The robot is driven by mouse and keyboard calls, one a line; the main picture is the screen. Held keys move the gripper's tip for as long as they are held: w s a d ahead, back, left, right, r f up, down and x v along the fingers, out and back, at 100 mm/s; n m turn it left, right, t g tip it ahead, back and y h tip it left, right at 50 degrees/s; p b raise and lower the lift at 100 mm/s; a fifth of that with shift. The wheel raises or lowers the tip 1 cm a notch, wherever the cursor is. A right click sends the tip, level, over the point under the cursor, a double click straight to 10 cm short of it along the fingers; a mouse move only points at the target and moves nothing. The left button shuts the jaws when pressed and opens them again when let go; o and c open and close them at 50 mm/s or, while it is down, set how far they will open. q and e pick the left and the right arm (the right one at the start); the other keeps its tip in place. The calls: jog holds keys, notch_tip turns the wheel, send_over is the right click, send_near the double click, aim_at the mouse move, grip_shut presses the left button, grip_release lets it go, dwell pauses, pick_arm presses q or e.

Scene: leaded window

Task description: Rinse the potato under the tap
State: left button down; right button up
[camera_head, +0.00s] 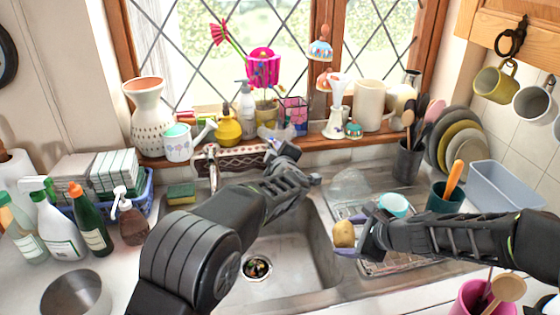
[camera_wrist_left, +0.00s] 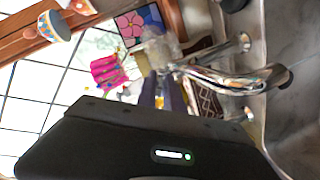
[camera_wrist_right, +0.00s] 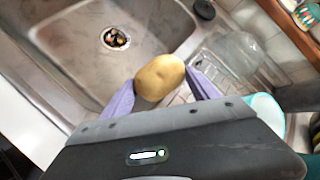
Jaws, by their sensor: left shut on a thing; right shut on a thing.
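The yellow-brown potato (camera_head: 344,234) is held between the purple fingers of my right gripper (camera_head: 350,240), over the right edge of the sink (camera_head: 325,262). In the right wrist view the potato (camera_wrist_right: 160,77) sits across the fingertips. The chrome tap (camera_head: 212,160) stands at the back of the sink, partly hidden by my left arm. My left gripper (camera_head: 277,148) is at the back, near the sill. No running water shows.
A drain (camera_head: 257,267) lies in the sink floor. A wire rack (camera_head: 385,262) with a turquoise cup (camera_head: 394,205) stands to the right. Plants and vases crowd the sill; bottles (camera_head: 90,222) stand left.

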pick_arm(q)
jog(key=shift+s+a+f+h+b, duration=0.15)
jog(key=shift+h+b, duration=0.25)
jog(key=shift+b, duration=0.1)
pick_arm(e)
jog(key=shift+s+f, duration=0.35)
jog(key=shift+f, duration=0.5)
pick_arm(q)
jog(key=shift+a+m+h+b, duration=0.15)
jog(key=shift+m+h+b, duration=0.25)
jog(key=shift+m+b, duration=0.1)
pick_arm(e)
jog(key=shift+a+f, duration=0.3)
jog(key=shift+f, duration=0.15)
pick_arm(q)
jog(key=shift+r, duration=0.2)
jog(key=c, duration=1.5)
grip_release()
pick_arm(e)
jog(key=shift+r, duration=0.1)
